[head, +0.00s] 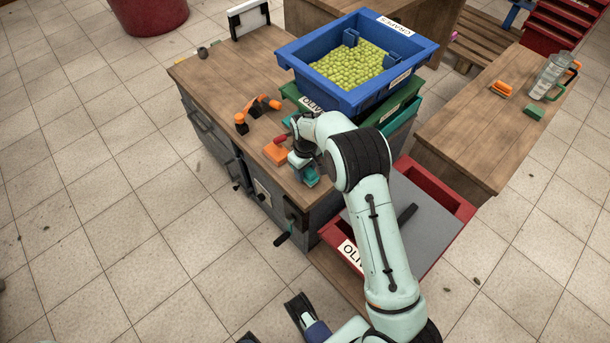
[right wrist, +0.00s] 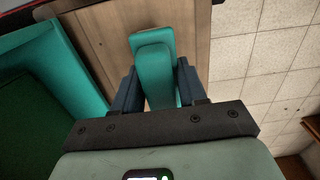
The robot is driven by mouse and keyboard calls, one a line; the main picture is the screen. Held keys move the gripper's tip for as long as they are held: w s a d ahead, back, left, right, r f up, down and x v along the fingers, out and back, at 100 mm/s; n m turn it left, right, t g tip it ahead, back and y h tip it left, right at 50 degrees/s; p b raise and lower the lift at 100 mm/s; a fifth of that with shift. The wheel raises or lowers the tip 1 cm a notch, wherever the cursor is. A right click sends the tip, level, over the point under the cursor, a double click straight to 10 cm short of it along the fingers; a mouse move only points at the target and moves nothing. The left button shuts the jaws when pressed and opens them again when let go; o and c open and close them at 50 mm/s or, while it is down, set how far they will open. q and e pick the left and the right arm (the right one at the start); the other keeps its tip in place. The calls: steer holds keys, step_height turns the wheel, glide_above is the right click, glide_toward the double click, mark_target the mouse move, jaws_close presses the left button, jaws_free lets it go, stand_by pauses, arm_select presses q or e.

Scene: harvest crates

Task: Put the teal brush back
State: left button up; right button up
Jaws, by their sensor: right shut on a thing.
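The teal brush (right wrist: 153,65) is between the dark blue fingers of my right gripper (right wrist: 152,88) in the right wrist view. In the head view, the right gripper (head: 303,173) is over the front right edge of the wooden bench top, and a bit of teal shows below it. The gripper is shut on the brush. My arm hides part of it, and I cannot tell whether the brush touches the bench. Dark and blue parts that look like my left gripper (head: 303,312) show at the bottom edge of the head view, partly cut off.
An orange block (head: 275,152) lies close left of the right gripper. Orange-black tools (head: 262,104) lie behind it. A blue crate of grapes (head: 365,103) tops stacked green crates. A red crate (head: 445,190) stands right of the bench. The bench top's left part (head: 215,80) is mostly clear.

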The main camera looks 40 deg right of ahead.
mark_target(305, 176)
step_height(305, 176, down, 3)
steer(key=shift+f, duration=0.1)
steer(key=o, duration=1.2)
steer(key=shift+f, duration=0.1)
steer(key=r, duration=0.4)
steer(key=r+p, duration=0.1)
steer(key=r, duration=0.8)
steer(key=shift+s+a+r+p, duration=0.1)
steer(key=shift+a+r+p, duration=0.15)
steer(key=shift+p, duration=0.15)
steer(key=shift+s+f, duration=0.1)
